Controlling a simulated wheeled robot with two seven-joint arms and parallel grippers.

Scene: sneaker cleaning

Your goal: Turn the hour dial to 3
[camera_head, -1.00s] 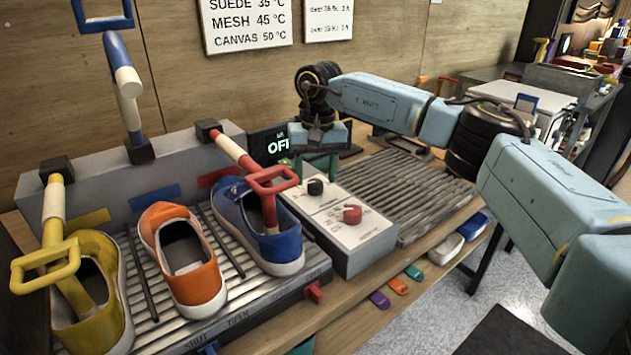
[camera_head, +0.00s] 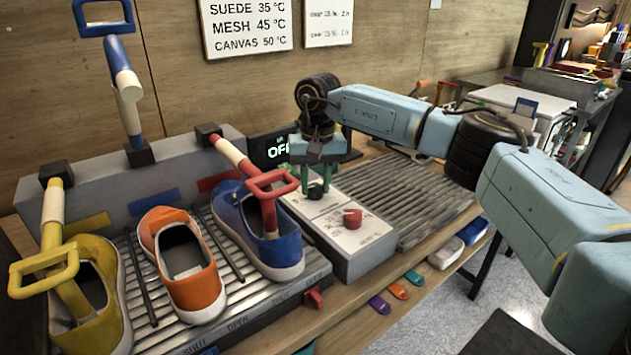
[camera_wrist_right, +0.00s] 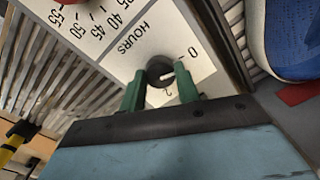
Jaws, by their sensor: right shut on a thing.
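The black hour dial (camera_head: 315,191) sits at the back of the white-topped control box (camera_head: 372,255). My right gripper (camera_head: 316,183) points down over it, shut on the dial with a green finger on each side. In the right wrist view, the dial (camera_wrist_right: 159,70) lies between the fingertips (camera_wrist_right: 160,88) beside the printed word HOURS. A 0 and a 2 show near it, with a light pointer mark on that side; its exact setting is hard to read. My left gripper is not in view.
A red dial (camera_head: 352,218) stands nearer the front of the box. A dark display (camera_head: 270,148), partly hidden, shows OF. Left are a blue shoe (camera_head: 283,252), an orange shoe (camera_head: 197,290) and a yellow shoe (camera_head: 110,340). A ribbed rack (camera_head: 435,205) lies right.

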